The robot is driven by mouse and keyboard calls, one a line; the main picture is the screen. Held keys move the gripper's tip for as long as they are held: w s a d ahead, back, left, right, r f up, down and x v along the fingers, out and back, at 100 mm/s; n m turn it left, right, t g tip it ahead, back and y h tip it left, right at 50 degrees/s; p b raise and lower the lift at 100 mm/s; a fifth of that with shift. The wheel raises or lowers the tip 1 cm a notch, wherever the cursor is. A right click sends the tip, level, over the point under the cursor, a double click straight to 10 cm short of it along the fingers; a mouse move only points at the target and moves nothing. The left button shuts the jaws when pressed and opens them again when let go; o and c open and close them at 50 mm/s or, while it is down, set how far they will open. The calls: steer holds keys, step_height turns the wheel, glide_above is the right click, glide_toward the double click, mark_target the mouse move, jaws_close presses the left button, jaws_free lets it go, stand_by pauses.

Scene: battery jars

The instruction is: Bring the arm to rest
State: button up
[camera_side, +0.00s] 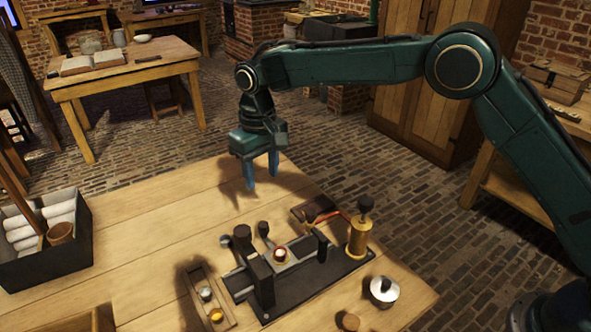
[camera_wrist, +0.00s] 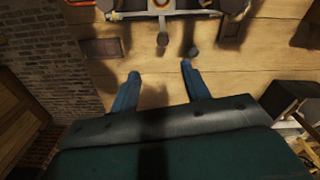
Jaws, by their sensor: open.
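My gripper (camera_side: 262,184) hangs over the back part of the wooden table (camera_side: 150,220), fingers pointing down. Its two blue fingers are apart with nothing between them. In the wrist view my gripper (camera_wrist: 158,77) also shows open and empty, with bare table beneath it. The black apparatus (camera_side: 290,285) with upright posts and a brass cylinder (camera_side: 360,235) stands on the table in front of the fingers, apart from them. A small cup with a reddish top (camera_side: 281,255) sits in the middle of the apparatus.
A small wooden tray (camera_side: 188,283) with little round pieces lies left of the apparatus. A lidded metal pot (camera_side: 383,290) and a cork (camera_side: 350,322) are at the front right. A dark box (camera_side: 85,235) of white rolls stands at the left. The table's back left is clear.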

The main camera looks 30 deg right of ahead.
steer(key=s+d+r+m+t, duration=0.1)
steer(key=s+d+r+t, duration=0.2)
steer(key=s+d+r, duration=1.3)
steer(key=s+d+f+t, duration=0.1)
steer(key=s+d, duration=0.3)
steer(key=s, duration=0.6)
steer(key=s+d+f+m+t, duration=0.1)
steer(key=s+d, duration=0.3)
steer(key=s, duration=0.6)
steer(key=shift+s+f, duration=0.15)
steer(key=shift+s, duration=0.15)
